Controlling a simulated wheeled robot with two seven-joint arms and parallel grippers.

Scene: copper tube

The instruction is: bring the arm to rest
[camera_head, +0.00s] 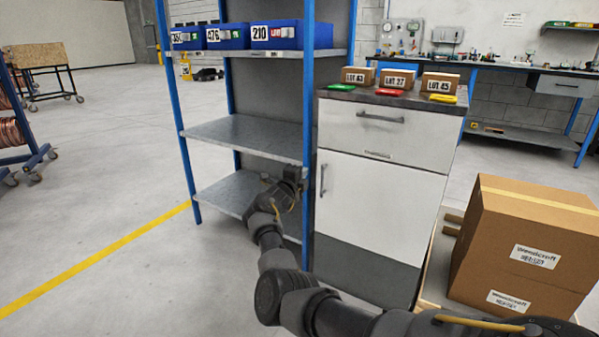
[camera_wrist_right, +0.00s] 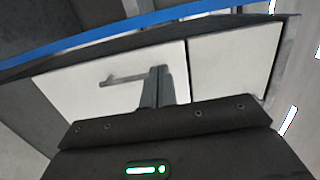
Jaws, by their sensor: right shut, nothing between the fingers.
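My right arm comes in from the bottom right of the head view and reaches up and left. Its gripper (camera_head: 293,178) is in front of the gap between the blue-post shelf rack (camera_head: 240,133) and the white cabinet (camera_head: 370,203). In the right wrist view the two fingers (camera_wrist_right: 158,88) are together and hold nothing. Behind them in that view are the white cabinet fronts (camera_wrist_right: 225,65) and a bar handle (camera_wrist_right: 125,78). I cannot tell from these views whether the gripper touches the rack post. My left gripper is not in view.
Blue bins (camera_head: 285,36) stand on the rack's upper shelf; its lower shelves are bare. Several small cartons (camera_head: 398,78) and coloured packets (camera_head: 389,92) sit on the cabinet.

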